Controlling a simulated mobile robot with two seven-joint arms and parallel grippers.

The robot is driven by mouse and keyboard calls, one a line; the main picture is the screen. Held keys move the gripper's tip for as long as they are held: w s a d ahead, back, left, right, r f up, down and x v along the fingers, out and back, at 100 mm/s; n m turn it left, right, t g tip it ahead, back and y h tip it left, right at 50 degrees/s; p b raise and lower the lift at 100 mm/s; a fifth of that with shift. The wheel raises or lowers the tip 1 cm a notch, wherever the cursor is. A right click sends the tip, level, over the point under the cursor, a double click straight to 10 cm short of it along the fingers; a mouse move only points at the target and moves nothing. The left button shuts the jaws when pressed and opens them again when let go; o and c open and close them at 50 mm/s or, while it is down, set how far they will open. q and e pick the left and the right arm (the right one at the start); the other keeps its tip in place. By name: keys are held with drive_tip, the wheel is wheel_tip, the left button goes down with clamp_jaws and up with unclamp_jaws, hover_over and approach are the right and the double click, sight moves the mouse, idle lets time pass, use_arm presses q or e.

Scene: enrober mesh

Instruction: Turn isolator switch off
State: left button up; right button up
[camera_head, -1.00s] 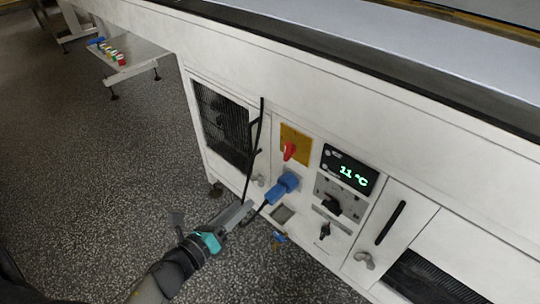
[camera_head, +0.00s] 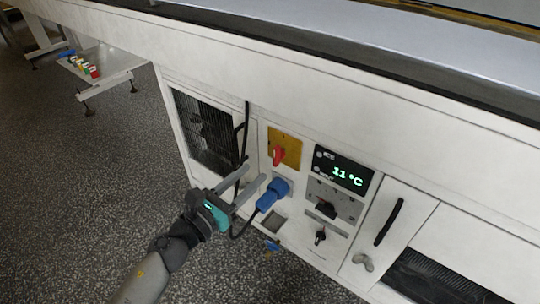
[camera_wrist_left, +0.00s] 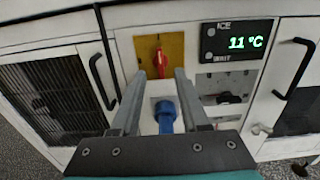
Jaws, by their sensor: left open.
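The isolator switch is a red handle (camera_head: 278,155) on a yellow plate (camera_head: 291,146) on the white machine front. In the left wrist view the red handle (camera_wrist_left: 160,63) stands upright, just beyond and between the fingertips. My left gripper (camera_head: 249,179) is open and empty, in front of the panel, below and left of the switch. In the left wrist view my left gripper (camera_wrist_left: 160,75) shows two spread fingers pointing at the panel, apart from the handle. My right gripper is in neither view.
A blue plug (camera_head: 273,194) with a black cable sits just below the switch, close to the fingers. A display (camera_head: 343,173) reading 11 °C and a black knob (camera_head: 326,208) are to the right. A black door handle (camera_head: 241,153) is to the left.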

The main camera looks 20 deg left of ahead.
sight(274, 154)
use_arm(q)
drive_tip(key=shift+x, duration=3.95)
drive_tip(key=shift+c, duration=0.3)
clamp_jaws()
